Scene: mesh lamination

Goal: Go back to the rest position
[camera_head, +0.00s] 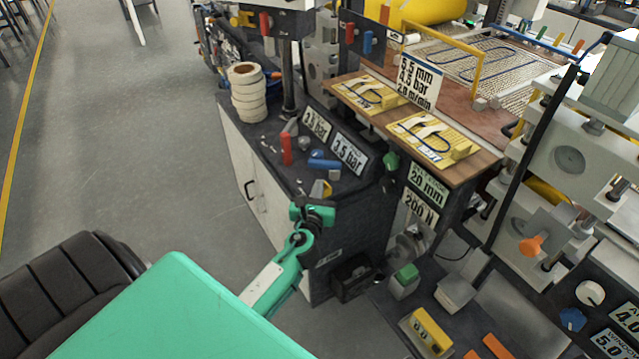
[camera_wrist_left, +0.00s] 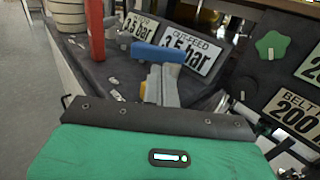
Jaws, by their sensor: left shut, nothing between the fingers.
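My left gripper (camera_head: 321,190) is at the end of my green arm, over the front part of the dark control console (camera_head: 345,205). It is shut with nothing held. In the left wrist view the closed fingers (camera_wrist_left: 163,86) show just beyond the dark edge of the green wrist. A blue handle (camera_wrist_left: 158,53) appears right beyond the fingertips; I cannot tell whether they touch. The blue handle also shows in the head view (camera_head: 324,163). My right gripper is not in view.
A red lever (camera_head: 286,149) and a stack of white rolls (camera_head: 247,95) stand on the console beyond my left gripper. Pressure signs (camera_head: 348,154) stand behind the handle. Yellow pads (camera_head: 432,138) lie on a wooden board to the right. Open grey floor (camera_head: 140,150) lies left.

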